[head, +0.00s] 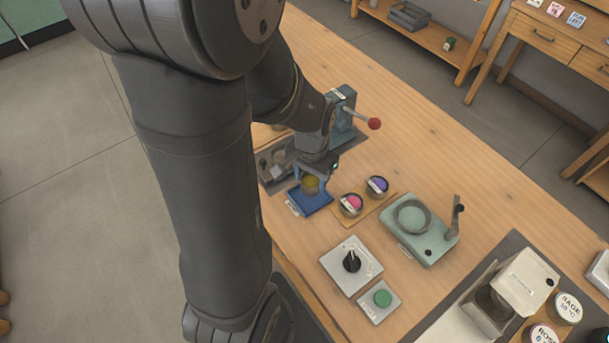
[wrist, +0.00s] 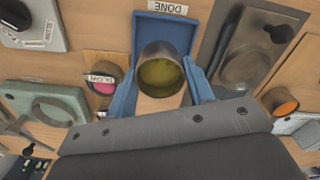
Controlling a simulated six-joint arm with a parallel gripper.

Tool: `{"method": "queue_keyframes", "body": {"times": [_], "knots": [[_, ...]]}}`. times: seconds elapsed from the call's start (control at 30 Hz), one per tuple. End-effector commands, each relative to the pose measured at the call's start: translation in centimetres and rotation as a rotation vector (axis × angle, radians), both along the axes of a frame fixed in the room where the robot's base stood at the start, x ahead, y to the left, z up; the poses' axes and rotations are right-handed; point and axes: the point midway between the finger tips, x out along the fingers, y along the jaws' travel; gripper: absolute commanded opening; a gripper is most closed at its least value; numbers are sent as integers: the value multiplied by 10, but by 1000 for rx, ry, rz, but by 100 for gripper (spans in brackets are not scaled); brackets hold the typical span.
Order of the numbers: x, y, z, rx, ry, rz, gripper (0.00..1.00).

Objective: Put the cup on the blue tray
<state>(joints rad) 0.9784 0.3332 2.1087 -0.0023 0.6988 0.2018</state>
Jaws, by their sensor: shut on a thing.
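A small metal cup (head: 310,186) with yellow-green contents is between the fingers of my gripper (head: 313,178). In the wrist view the cup (wrist: 161,68) is gripped from both sides by the blue fingers of my gripper (wrist: 163,84). The blue tray (head: 318,205) is under the cup in the head view. The wrist view shows the tray's (wrist: 148,18) raised rim around the cup's far side, with a label reading DONE beside it. I cannot tell whether the cup's base touches the tray.
Two jars with pink (head: 351,204) and purple (head: 377,186) contents stand right of the tray. A green device (head: 425,240) with a lever, a dial box (head: 351,264) and a green button (head: 382,298) lie farther right. A machine with a red-knobbed lever (head: 374,124) stands behind.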

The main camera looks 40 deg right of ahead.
Motion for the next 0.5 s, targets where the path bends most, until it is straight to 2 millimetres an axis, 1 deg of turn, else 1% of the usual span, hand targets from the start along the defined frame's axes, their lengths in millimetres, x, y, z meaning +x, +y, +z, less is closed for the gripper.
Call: {"method": "queue_keyframes", "body": {"times": [0.17,0.3,0.4,0.5], "knots": [[4,1,-11,2,2,0,20],[3,1,-30,3,2,0,20],[3,1,-39,2,1,0,20],[3,1,-42,1,0,0,20]]}}
